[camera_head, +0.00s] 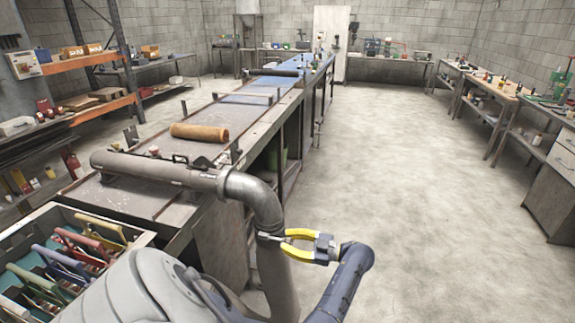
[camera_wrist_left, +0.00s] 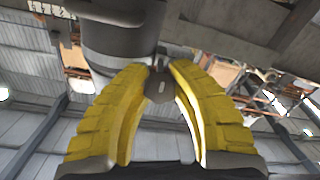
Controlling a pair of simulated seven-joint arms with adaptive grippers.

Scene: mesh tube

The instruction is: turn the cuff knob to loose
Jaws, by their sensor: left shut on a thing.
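A grey pipe (camera_head: 160,172) lies along the near end of the bench and bends down through an elbow (camera_head: 262,200). A dark cuff (camera_head: 267,236) sits around the pipe below the elbow. My left gripper (camera_head: 284,236), with yellow fingers, reaches the cuff from its right side. In the left wrist view, the left gripper (camera_wrist_left: 161,72) is shut on a small dark knob (camera_wrist_left: 160,88) with a pale mark on its face. The grey cylinder of the pipe (camera_wrist_left: 118,45) shows just behind. In the head view the fingers hide the knob. My right gripper is not in view.
A brown tube (camera_head: 199,132) lies on the long workbench (camera_head: 140,200). A crate (camera_head: 130,240) of coloured-handled tools stands at the lower left. An orange shelf rack (camera_head: 75,65) is at the left. The floor (camera_head: 400,200) right of the bench is clear.

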